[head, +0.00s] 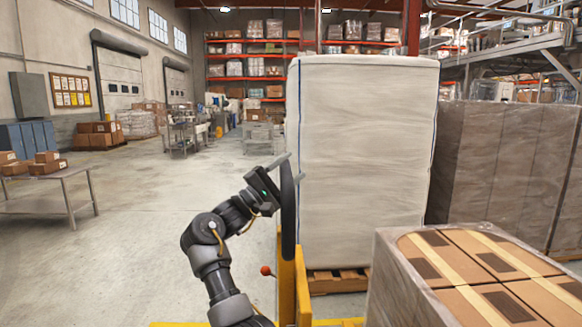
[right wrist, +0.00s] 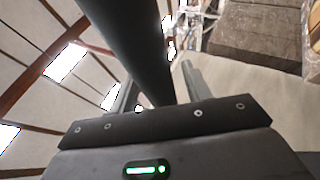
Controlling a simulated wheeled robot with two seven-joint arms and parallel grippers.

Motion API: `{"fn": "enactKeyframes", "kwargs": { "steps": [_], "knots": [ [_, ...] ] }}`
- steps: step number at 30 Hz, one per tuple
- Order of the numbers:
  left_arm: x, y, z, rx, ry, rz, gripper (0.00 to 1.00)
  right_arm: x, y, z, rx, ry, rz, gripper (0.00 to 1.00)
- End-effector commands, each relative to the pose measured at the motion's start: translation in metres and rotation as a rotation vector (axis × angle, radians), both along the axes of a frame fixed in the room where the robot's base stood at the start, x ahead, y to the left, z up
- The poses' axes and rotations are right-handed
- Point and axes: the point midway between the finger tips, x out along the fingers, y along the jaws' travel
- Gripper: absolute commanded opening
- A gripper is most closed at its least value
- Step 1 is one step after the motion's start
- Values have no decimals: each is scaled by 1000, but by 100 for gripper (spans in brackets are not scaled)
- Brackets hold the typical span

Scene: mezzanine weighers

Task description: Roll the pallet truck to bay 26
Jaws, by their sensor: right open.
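The yellow pallet truck (head: 286,284) stands at the bottom centre of the head view, with a dark, upright loop handle (head: 288,225). My right gripper (head: 286,168) is open at the upper part of this handle. In the right wrist view the dark handle bar (right wrist: 122,45) runs between the two grey fingers of my right gripper (right wrist: 158,85), which are apart; I cannot tell whether they touch it. A red-knobbed lever (head: 266,270) sits beside the yellow post. My left gripper is not in view. I cannot read any bay number.
A tall white wrapped load (head: 362,150) on a wooden pallet (head: 338,281) stands close ahead. Wrapped cartons (head: 476,262) are near at right, with grey wrapped stacks (head: 500,160) behind. A table with boxes (head: 45,186) stands left. The concrete floor (head: 140,230) at left centre is clear.

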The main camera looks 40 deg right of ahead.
Motion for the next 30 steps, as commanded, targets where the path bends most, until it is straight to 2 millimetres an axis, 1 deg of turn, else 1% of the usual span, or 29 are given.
{"fn": "enactKeyframes", "kwargs": {
  "steps": [4,12,23,24,30],
  "knots": [
    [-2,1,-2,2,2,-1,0,-2,-7,4,1,-1,-1,49],
    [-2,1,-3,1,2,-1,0,-2,-8,4,0,0,0,49],
    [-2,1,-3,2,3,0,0,-1,-7,4,1,1,-1,2],
    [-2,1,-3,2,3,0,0,-1,-7,4,1,1,-1,0],
    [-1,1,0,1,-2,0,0,-2,-8,5,1,0,-3,0]
  ]
}}
